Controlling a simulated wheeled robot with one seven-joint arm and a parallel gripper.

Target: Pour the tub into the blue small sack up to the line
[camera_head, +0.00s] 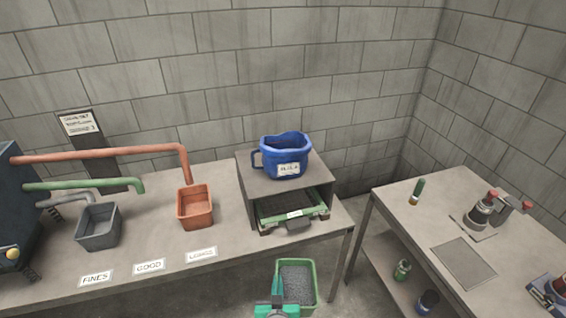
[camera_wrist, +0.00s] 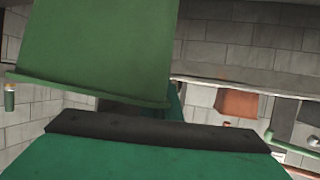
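The green tub (camera_head: 313,285), full of dark grey granules, is in front of the left table's edge at the bottom of the head view. My teal gripper (camera_head: 277,290) is at its left side and looks shut on its wall. In the wrist view the tub (camera_wrist: 95,45) fills the upper left, close beyond my gripper's dark edge; the fingertips are hidden. The blue small sack (camera_head: 270,150) stands upright and open-topped on a grey box, with a handle on its left and a white label on its front. Its inside and any fill line cannot be made out.
The grey box (camera_head: 243,180) holds a green-framed mesh tray (camera_head: 322,211). An orange bin (camera_head: 195,222) and a grey bin (camera_head: 99,241) stand left under pipes (camera_head: 110,153). The right table (camera_head: 420,225) carries a green-capped tube (camera_head: 417,191) and a device (camera_head: 484,212). A gap separates the tables.

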